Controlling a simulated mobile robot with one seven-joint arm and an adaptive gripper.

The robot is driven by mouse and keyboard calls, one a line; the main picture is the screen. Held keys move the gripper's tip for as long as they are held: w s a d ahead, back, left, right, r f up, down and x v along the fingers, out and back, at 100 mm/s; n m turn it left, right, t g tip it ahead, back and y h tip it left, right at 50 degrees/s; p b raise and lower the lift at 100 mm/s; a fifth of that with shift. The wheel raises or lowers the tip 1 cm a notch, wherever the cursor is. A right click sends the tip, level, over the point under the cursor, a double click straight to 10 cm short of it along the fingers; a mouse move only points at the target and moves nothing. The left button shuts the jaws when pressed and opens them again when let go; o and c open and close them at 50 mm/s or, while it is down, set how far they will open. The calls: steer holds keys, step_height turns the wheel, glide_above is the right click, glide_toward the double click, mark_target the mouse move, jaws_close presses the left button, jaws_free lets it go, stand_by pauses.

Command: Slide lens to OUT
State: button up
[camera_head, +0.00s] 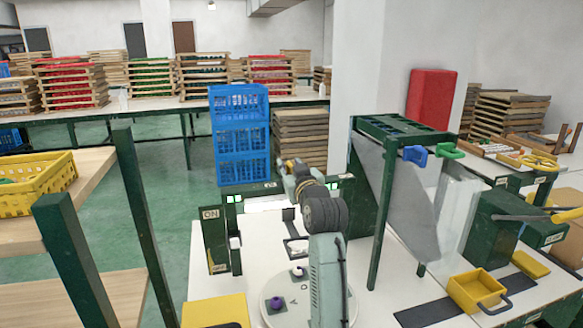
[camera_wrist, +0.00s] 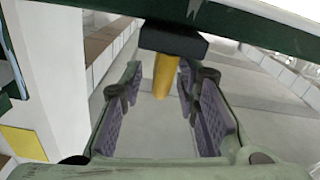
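In the wrist view a yellow post (camera_wrist: 165,75) hangs from a black block (camera_wrist: 172,40) under a green and white bar (camera_wrist: 240,22). I take the post and block for the lens slider's handle, but the lens itself is not clearly seen. My gripper (camera_wrist: 161,84) is open, its two purple-padded fingers on either side of the post's line. Contact with the post cannot be told. In the head view my arm reaches to a green frame (camera_head: 215,240) with lit green squares, and my wrist hides its middle. A small label (camera_head: 333,186) there is unreadable.
A grey sloped panel on a green stand (camera_head: 375,240) is to the right. Stacked blue crates (camera_head: 240,135) stand behind. A yellow box (camera_head: 478,290) is on the table at right.

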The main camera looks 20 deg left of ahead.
jaws_close()
stand_by(0.6)
